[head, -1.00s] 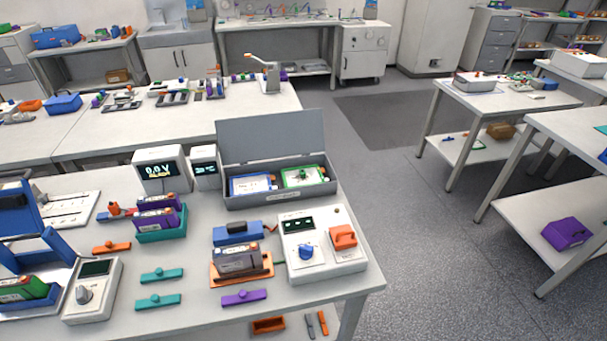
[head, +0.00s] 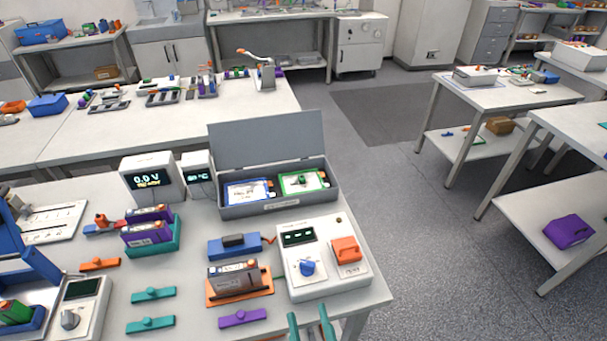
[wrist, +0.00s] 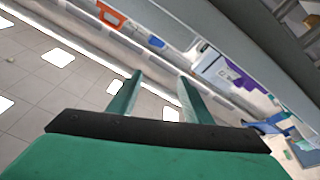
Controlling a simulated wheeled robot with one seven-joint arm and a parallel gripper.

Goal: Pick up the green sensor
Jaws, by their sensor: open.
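Two teal-green bars with a small raised knob, (head: 153,295) and (head: 150,325), lie flat on the near bench in the head view. I cannot tell for certain which thing is the green sensor; these bars are the closest match. My gripper (head: 310,325) enters at the bottom edge of the head view, right of the bars and apart from them. Its two teal fingers are spread and empty. The wrist view shows my gripper (wrist: 157,98) open, with no green bar between the fingers.
A purple bar (head: 243,318) and an orange bar (head: 100,264) lie nearby. A brown battery on an orange tray (head: 240,296) and a white tester (head: 322,275) stand at the right. An open grey case (head: 275,206) is behind. The bench's right edge is close to my gripper.

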